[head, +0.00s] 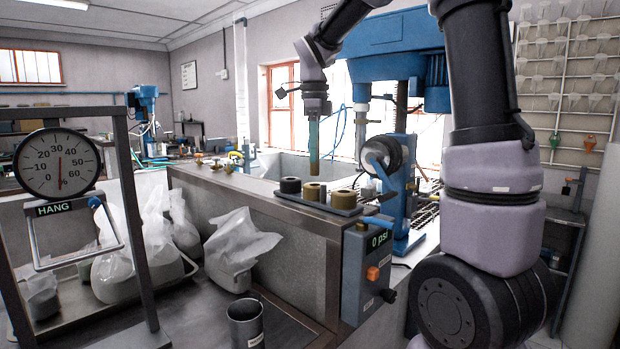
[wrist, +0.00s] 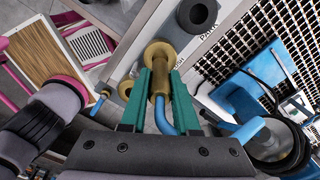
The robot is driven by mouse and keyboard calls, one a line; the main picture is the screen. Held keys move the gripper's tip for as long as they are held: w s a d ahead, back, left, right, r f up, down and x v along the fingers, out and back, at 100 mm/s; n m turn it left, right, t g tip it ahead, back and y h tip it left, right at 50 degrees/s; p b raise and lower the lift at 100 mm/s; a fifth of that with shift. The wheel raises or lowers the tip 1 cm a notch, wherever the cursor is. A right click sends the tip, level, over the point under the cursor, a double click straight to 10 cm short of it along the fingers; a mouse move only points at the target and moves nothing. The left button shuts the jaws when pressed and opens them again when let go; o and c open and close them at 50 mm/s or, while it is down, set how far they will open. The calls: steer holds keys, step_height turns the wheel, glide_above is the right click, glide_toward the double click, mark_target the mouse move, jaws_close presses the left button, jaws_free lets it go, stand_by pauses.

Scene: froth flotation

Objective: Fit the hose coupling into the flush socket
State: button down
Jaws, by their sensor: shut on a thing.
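My gripper (head: 313,172) has green fingers pointing down over the tray of ring-shaped sockets. In the wrist view, the fingers (wrist: 160,75) are shut on the brass hose coupling (wrist: 160,88), which has a blue hose bending off its near end. The coupling lines up roughly with the middle brass socket (wrist: 158,51), also seen in the head view (head: 314,193). The fingertips seem just above this socket; whether the coupling touches it is hidden. A black socket (head: 290,186) and another brass socket (head: 343,199) flank it.
The grey tray (head: 317,205) sits on a metal ledge beside a blue machine (head: 395,45). A grey control box (head: 367,262) reading 0 psi stands in front. White bags (head: 238,245), a dial scale (head: 57,163) and a metal cup (head: 246,322) are at left.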

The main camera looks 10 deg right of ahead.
mark_target(314, 170)
steer(key=shift+f, duration=2.6)
steer(key=c, duration=0.7)
jaws_free()
steer(key=shift+f, duration=0.15)
steer(key=shift+o, duration=0.2)
